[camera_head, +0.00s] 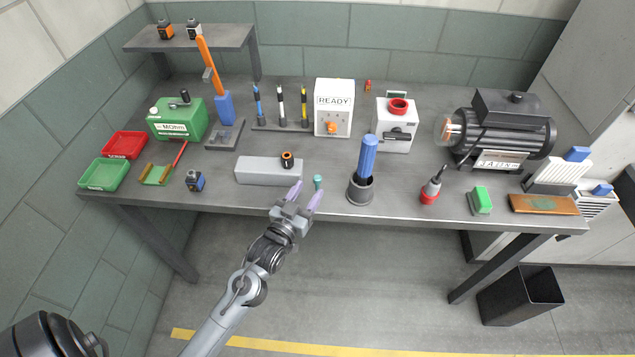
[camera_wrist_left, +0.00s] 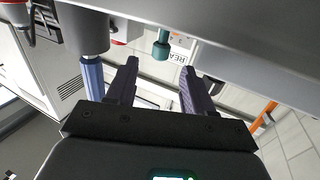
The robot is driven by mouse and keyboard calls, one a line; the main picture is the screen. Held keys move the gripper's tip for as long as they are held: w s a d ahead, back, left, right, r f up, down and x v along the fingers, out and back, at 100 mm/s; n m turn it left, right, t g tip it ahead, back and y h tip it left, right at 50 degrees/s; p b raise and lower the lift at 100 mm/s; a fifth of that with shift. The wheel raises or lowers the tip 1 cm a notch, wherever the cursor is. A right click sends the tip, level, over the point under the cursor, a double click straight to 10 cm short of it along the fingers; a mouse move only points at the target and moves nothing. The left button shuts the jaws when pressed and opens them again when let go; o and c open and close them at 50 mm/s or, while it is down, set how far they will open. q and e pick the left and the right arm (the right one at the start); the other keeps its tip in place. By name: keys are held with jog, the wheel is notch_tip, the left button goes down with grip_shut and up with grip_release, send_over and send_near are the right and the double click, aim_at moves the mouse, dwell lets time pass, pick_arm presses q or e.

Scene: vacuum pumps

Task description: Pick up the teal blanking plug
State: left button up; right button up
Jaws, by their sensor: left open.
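The teal blanking plug (camera_head: 318,182) stands upright at the front of the workbench, just right of a long grey block. My left gripper (camera_head: 307,190) comes in from the front edge of the bench with its purple fingers spread and nothing between them. Its fingertips are close to the plug. In the left wrist view the plug (camera_wrist_left: 161,46) shows beyond the tips of the open fingers (camera_wrist_left: 160,66), roughly centred between them. My right gripper is not in view.
Left of the plug lies the grey block (camera_head: 262,171) with an orange-and-black ring (camera_head: 287,159) on it. To the right stands a dark cup (camera_head: 360,190) holding a blue-handled tool (camera_head: 367,156). A READY box (camera_head: 334,103) stands behind. Bare bench surrounds the plug.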

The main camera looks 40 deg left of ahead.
aim_at(316, 181)
pick_arm(q)
jog(key=shift+b+x, duration=0.35)
jog(key=shift+x, duration=2.85)
grip_shut()
